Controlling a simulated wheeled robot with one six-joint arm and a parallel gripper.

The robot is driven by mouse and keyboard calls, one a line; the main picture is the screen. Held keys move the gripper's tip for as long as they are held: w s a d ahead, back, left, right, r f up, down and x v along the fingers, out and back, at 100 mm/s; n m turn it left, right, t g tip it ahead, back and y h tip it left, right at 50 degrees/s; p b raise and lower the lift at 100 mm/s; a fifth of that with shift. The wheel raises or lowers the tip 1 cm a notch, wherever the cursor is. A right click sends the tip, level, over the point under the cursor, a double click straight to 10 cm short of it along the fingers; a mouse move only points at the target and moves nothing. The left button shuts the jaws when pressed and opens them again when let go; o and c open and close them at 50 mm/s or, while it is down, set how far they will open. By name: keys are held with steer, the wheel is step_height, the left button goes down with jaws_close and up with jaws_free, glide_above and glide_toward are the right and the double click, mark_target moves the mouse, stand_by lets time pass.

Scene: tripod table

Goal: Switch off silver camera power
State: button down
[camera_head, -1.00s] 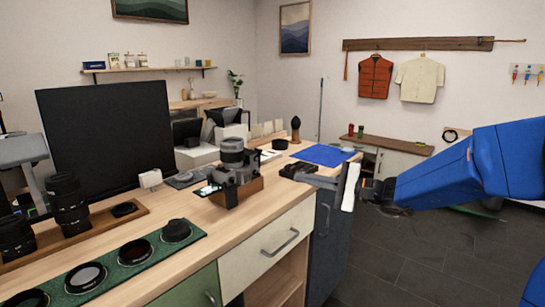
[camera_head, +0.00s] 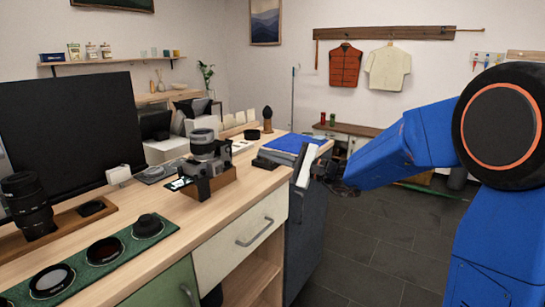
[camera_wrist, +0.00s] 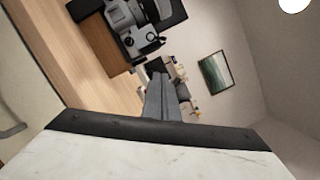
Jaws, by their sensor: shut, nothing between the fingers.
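The silver camera (camera_head: 203,146) has a large lens and stands on the desk in a small wooden tray (camera_head: 222,182). Its switch is too small to make out in the head view. In the wrist view the camera (camera_wrist: 128,18) is at the top, partly cut off, with the wooden tray (camera_wrist: 100,48) beneath it. My gripper (camera_head: 281,157) is right of the camera near the desk's right end, apart from it. In the wrist view its fingers (camera_wrist: 158,76) are together and hold nothing.
A black monitor (camera_head: 70,125) stands left of the camera. A green mat (camera_head: 125,240) with several round filters lies in front. A dark lens (camera_head: 30,205) stands at the left. A blue mat (camera_head: 297,143) lies near the desk's right end. Bare desk lies before the camera.

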mark_target(230, 143)
steer(key=a+r, duration=0.3)
steer(key=a, duration=0.4)
steer(key=shift+a, duration=0.2)
